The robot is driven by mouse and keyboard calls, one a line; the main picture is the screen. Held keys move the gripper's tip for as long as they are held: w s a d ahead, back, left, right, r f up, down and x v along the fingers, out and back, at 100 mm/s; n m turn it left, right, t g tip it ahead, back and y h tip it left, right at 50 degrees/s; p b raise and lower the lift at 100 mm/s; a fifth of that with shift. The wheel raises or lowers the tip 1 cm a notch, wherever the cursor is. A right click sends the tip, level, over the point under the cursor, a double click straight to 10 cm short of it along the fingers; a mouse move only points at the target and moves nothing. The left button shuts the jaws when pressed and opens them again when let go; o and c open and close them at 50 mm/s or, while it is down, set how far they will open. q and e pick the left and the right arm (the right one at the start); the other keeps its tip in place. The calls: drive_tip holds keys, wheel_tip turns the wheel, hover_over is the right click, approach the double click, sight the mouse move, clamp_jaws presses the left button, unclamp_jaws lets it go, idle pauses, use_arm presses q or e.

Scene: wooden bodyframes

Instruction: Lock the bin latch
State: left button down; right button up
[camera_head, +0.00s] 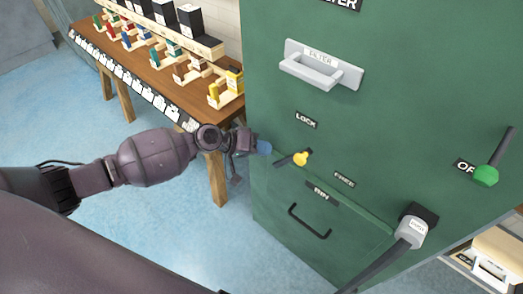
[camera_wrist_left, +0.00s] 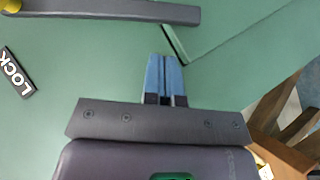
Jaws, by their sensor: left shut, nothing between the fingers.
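The bin latch has a yellow pivot (camera_head: 301,158) and a dark lever (camera_head: 284,161) on the front of the green cabinet (camera_head: 395,75). The lever points left, toward my left gripper. A LOCK label (camera_head: 306,120) is above the pivot and a FREE label (camera_head: 344,180) is below and to its right. My left gripper (camera_head: 265,147) is beside the lever's free end, its blue fingertips close to the cabinet face. In the left wrist view the fingertips (camera_wrist_left: 165,75) are together and empty, and the grey lever (camera_wrist_left: 110,12) is apart from them. My right gripper is not in view.
The bin front with its dark handle (camera_head: 309,222) is below the latch. A pale FILTER handle (camera_head: 322,68) juts out above. A grey lever (camera_head: 411,230) and a green-knobbed lever (camera_head: 487,173) are at right. A wooden table (camera_head: 175,80) with small parts stands at left.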

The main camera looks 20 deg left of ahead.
use_arm(q)
drive_tip(key=v, duration=1)
drive_tip(key=shift+w+a, duration=0.2)
drive_tip(key=shift+a, duration=0.35)
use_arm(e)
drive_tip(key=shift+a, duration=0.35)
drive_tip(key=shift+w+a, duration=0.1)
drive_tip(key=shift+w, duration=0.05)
